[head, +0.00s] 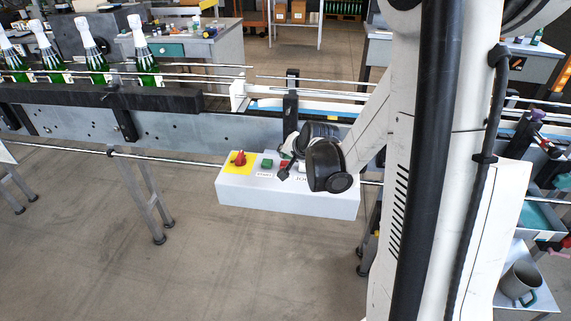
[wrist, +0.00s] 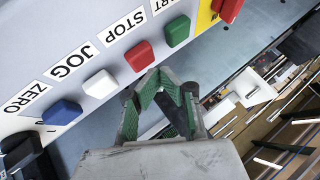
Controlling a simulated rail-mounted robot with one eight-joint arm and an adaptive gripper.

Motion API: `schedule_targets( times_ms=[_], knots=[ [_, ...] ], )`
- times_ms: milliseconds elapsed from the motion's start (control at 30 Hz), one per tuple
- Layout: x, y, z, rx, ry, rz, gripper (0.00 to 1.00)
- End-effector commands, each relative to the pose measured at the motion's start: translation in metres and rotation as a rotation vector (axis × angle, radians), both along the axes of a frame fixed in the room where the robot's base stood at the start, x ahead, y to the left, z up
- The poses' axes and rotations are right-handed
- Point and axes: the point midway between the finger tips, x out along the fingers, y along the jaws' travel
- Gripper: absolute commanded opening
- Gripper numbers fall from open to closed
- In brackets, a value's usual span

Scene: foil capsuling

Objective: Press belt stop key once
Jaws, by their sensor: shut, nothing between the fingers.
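The red stop key (wrist: 139,56) sits on the grey-white control panel between the green key and the white key, beside its STOP label (wrist: 125,23). In the head view the red key (head: 285,163) is partly covered by my gripper (head: 284,174). In the wrist view my gripper (wrist: 162,76) is shut and empty, its green-padded fingertips together close beside the red key. I cannot tell whether they touch it. The control box (head: 270,199) stands in front of the conveyor.
Close by are the green start key (wrist: 178,31), white jog key (wrist: 100,84), blue zero key (wrist: 62,112) and a red knob on a yellow plate (head: 239,158). Green bottles with silver foil (head: 97,62) stand on the conveyor (head: 170,122) at left.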

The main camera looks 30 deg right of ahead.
Motion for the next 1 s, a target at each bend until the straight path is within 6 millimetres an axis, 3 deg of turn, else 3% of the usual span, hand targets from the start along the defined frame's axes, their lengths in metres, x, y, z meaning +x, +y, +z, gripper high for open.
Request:
schedule_targets(
  times_ms=[1000],
  knots=[
    [0.0000, 0.0000, -0.0079, 0.000, 0.000, 0.000, 0.00]
  ],
)
